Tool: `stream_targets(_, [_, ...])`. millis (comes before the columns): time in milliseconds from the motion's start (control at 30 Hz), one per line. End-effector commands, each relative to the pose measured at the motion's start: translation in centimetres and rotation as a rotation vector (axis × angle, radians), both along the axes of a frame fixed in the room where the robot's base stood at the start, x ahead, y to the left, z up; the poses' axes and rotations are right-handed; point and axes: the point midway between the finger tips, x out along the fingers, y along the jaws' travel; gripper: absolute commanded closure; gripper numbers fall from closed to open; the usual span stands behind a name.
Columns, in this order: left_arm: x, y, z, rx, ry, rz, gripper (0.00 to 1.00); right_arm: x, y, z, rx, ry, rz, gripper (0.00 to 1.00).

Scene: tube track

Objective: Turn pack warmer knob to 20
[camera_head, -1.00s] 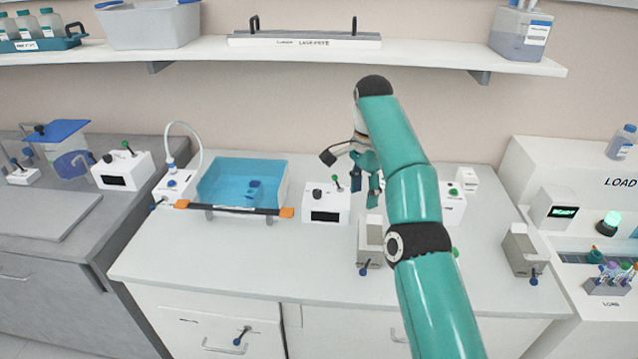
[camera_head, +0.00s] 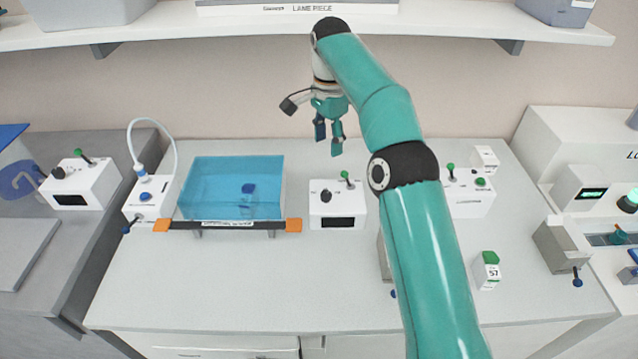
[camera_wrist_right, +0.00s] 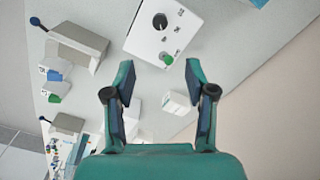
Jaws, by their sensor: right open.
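The likely pack warmer is a white box (camera_head: 338,211) with a dark front display at the middle of the bench; its label is unreadable. On its top are a black knob (camera_head: 326,196) and a green-tipped lever (camera_head: 346,181). The box (camera_wrist_right: 148,42) and its knob (camera_wrist_right: 160,20), with small markings around it, also show at the top of the right wrist view. My right gripper (camera_head: 329,142) is open and empty, above and behind the box, fingers pointing down and apart from the knob. In the right wrist view its fingers (camera_wrist_right: 160,80) are spread. My left gripper is not in view.
Another knobbed box (camera_head: 84,186) is farther left. My right arm hides part of the bench. Free bench lies in front.

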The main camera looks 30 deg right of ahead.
Motion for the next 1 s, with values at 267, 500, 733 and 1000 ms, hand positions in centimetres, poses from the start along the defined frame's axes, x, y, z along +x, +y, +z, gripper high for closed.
stream_targets(267, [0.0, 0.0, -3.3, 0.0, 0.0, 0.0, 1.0, 0.0, 0.1, -4.9, 0.001, 0.009, 0.003, 0.45])
stream_targets(500, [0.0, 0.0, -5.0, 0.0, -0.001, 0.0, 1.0, 0.2, 0.5, -9.9, 0.002, 0.01, 0.009, 0.45])
stream_targets(733, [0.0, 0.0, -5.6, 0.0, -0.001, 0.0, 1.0, 0.3, 0.6, -14.2, 0.002, 0.01, 0.011, 0.45])
stream_targets(1000, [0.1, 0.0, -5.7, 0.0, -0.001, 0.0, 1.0, 0.4, 0.6, -16.5, 0.002, 0.007, 0.012, 0.45])
